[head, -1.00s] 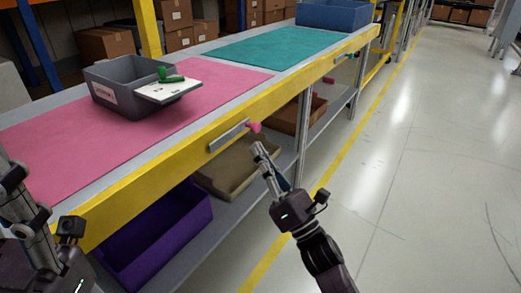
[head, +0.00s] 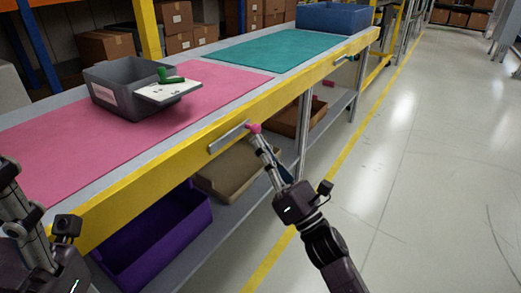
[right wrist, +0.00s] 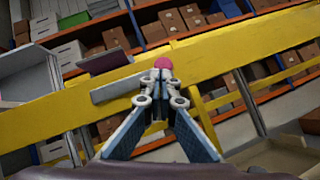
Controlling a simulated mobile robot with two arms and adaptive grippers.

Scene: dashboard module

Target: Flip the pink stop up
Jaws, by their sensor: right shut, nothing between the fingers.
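The pink stop (head: 254,127) is a small round knob at the right end of a grey bar (head: 229,138) on the yellow front rail of the bench. It also shows in the right wrist view (right wrist: 163,63), just beyond my fingertips. My right gripper (head: 258,141) is shut and empty, with its tips right below the pink stop. I cannot tell whether they touch it. My left gripper (head: 18,200) is at the left edge, cut off by the frame, and its opening is unclear.
On the bench, a grey bin (head: 125,86) stands on a pink mat (head: 60,150), with a white board (head: 168,92) and green object at its side. A teal mat (head: 270,48) and blue bin (head: 333,16) lie farther back. A purple bin (head: 150,240) is below. The right floor is clear.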

